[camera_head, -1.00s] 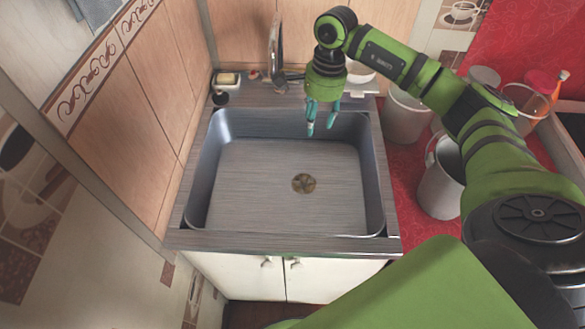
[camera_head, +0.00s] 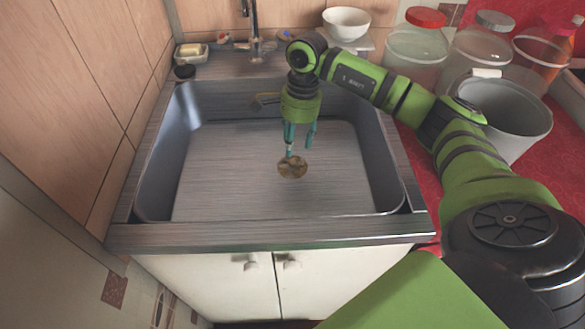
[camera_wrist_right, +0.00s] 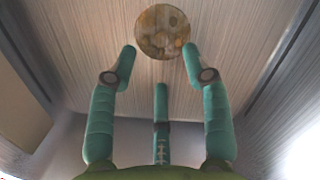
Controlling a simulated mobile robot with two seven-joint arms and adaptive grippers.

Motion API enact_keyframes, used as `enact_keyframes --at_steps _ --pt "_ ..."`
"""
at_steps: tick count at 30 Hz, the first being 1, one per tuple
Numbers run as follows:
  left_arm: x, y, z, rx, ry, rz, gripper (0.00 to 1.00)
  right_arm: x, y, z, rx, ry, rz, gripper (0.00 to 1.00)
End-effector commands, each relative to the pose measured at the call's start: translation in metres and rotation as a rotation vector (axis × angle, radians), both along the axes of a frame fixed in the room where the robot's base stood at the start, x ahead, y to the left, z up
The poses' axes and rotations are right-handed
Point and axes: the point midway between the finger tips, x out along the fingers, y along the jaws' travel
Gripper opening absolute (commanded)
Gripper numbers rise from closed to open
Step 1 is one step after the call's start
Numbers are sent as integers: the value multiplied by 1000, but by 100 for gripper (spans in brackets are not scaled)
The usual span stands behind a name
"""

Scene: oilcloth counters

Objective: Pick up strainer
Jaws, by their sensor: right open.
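The strainer (camera_head: 292,167) is a small round brownish disc at the drain in the floor of the sink (camera_head: 230,190). In the right wrist view the strainer (camera_wrist_right: 162,32) lies just beyond the fingertips, at the top of the picture. My right gripper (camera_head: 300,150) hangs over the sink with its teal fingers pointing down. In the head view one fingertip overlaps the strainer's back edge. In the right wrist view the gripper (camera_wrist_right: 160,62) has its fingers spread, with nothing between them. I cannot tell the exact height left between fingertips and strainer. My left gripper is out of view.
The sink walls surround my gripper, and the basin is otherwise empty. The faucet (camera_head: 254,38) stands behind it. A soap dish (camera_head: 190,54) is at the back left and a white bowl (camera_head: 346,23) at the back right. A bucket (camera_head: 505,115) and clear containers stand on the red counter.

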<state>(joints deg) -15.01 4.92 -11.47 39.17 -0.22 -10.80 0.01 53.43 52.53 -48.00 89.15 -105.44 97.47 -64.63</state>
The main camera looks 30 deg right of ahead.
Motion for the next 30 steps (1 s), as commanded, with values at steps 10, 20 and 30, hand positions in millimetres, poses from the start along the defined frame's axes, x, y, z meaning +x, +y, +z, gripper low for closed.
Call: enact_keyframes --at_steps 10,20,30 --pt "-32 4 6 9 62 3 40 -1 4 -44 1 6 0 49" --pt "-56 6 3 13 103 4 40 0 6 -64 -1 0 1 49" --pt "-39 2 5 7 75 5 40 0 6 -64 0 0 1 0"
